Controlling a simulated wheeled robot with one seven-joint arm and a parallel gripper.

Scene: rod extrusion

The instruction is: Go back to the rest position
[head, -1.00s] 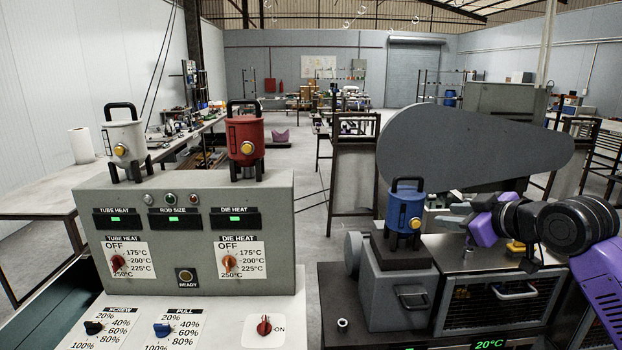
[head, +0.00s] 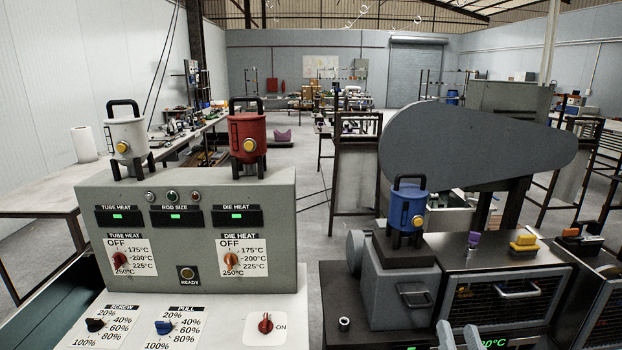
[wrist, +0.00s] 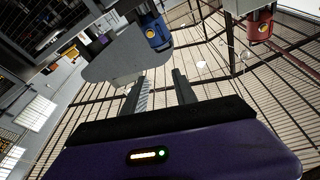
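My gripper (head: 459,338) shows only as two grey fingertips at the bottom edge of the head view, in front of the extruder and partly over its green temperature display. The rest of my arm is out of that view. In the wrist view my gripper (wrist: 160,92) has its two fingers apart, with nothing between them. That view is tilted towards the roof. The blue hopper (head: 407,208) stands upright on the grey extruder block (head: 397,292), behind and above the fingertips. It also shows in the wrist view (wrist: 155,34).
The control panel (head: 188,235) stands at left, with a white hopper (head: 127,138) and a red hopper (head: 247,138) on top. A large grey belt guard (head: 475,152) rises behind the extruder. A purple piece (head: 474,239) and a yellow piece (head: 523,243) sit on the machine top.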

